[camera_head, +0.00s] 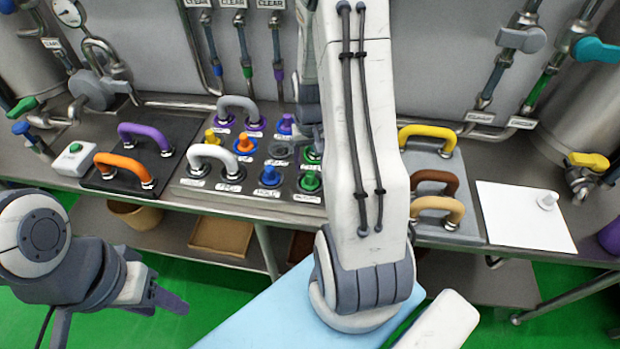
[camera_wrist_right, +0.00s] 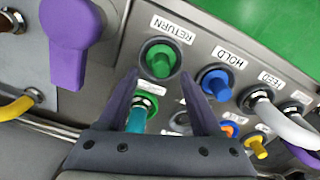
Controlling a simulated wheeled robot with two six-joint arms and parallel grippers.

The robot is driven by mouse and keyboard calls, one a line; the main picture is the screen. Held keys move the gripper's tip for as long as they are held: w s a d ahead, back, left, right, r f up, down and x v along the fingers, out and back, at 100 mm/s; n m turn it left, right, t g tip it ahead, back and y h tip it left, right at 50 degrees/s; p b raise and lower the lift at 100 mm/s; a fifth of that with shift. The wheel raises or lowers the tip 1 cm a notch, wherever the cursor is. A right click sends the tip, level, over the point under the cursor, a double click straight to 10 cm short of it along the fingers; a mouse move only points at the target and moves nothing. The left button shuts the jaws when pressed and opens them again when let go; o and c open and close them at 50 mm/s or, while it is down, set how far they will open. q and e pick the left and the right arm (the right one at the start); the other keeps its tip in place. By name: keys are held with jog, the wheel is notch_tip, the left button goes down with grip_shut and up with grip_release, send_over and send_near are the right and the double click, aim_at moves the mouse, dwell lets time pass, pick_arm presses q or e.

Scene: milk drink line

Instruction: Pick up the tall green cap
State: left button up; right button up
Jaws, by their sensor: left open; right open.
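A green cap (camera_wrist_right: 160,60) sits in the panel beside the RETURN label, between and just beyond my right fingertips. I cannot tell which is taller. In the head view, green caps (camera_head: 310,181) show at the panel's right edge, partly covered by my right arm. My right gripper (camera_wrist_right: 158,78) is open and empty over the panel; my arm mostly hides it in the head view. My left gripper (camera_head: 165,300) is open and empty, low at the left, away from the panel.
Purple (camera_head: 145,134) and orange handles (camera_head: 124,166) stand to the left. Yellow (camera_head: 428,133), brown and tan handles and a white board (camera_head: 525,230) are at the right.

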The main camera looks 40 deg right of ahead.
aim_at(310, 173)
notch_tip(310, 173, down, 4)
jog(key=shift+s+a+f+p, duration=0.1)
jog(key=shift+a+p, duration=0.05)
jog(key=shift+p, duration=0.25)
grip_shut()
jog(key=shift+r, duration=0.2)
